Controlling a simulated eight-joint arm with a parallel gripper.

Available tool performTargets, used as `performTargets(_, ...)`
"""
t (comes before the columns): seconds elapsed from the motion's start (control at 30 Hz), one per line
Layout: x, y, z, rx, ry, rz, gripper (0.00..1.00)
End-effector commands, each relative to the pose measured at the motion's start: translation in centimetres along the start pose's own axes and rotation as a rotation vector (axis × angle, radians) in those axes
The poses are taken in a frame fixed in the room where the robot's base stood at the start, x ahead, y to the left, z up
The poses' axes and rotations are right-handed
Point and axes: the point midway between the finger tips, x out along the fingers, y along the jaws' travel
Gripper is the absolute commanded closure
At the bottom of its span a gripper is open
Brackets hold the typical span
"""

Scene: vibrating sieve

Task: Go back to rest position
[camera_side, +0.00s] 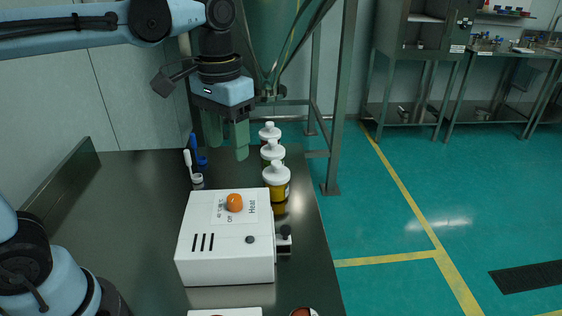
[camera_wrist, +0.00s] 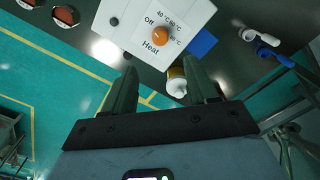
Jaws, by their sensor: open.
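My gripper (camera_side: 228,145) hangs pointing down above the far part of the dark table (camera_side: 130,210), behind the white heater box. Its two green fingers are apart with nothing between them that it holds. In the wrist view my gripper (camera_wrist: 160,85) also shows its fingers spread, with a white-capped bottle (camera_wrist: 176,86) seen between them, beyond the fingertips.
Several white-capped bottles (camera_side: 277,178) stand in a row along the table's right edge. Blue and white small tools (camera_side: 194,162) stand left of the gripper. A metal frame (camera_side: 340,100) rises behind. Round brown items (camera_wrist: 66,16) lie near the box. Floor is open to the right.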

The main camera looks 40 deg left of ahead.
Motion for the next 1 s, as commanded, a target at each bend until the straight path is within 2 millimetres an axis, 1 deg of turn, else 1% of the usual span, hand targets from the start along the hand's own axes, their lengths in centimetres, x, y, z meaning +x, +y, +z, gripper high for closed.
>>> performTargets(0.17,0.3,-0.2,0.2,-0.001,0.026,0.004,0.42)
performTargets(0.27,1.2,-0.8,0.8,0.000,0.095,0.012,0.42)
performTargets(0.5,4.6,-2.8,2.4,0.006,0.372,0.023,0.42)
performTargets(0.7,6.8,-4.0,3.3,0.011,0.552,0.012,0.42)
performTargets(0.83,7.5,-4.2,3.5,0.014,0.609,0.006,0.42)
performTargets(1.0,7.6,-4.3,3.5,0.016,0.624,0.004,0.42)
